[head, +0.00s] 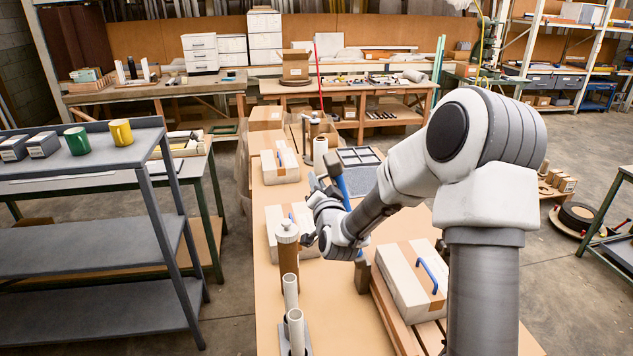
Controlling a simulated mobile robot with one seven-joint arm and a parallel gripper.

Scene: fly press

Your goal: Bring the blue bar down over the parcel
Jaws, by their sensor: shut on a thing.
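The blue bar (338,177) stands raised and steeply tilted, with its upper end just beyond my wrist; my arm hides much of its length. A bit of blue shows again by a dark post below my wrist. My gripper (322,187) is at the bar's upper part and is shut on it, though the fingertips are partly hidden. A pale parcel with a brown tape band and a blue handle (406,287) lies on a wooden slatted base at the right of the bench, below and to the right of the bar.
Two more taped parcels lie on the bench (262,312), one at mid-bench (281,223), one further back (271,169). A grey shelf (100,240) with two mugs stands left.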

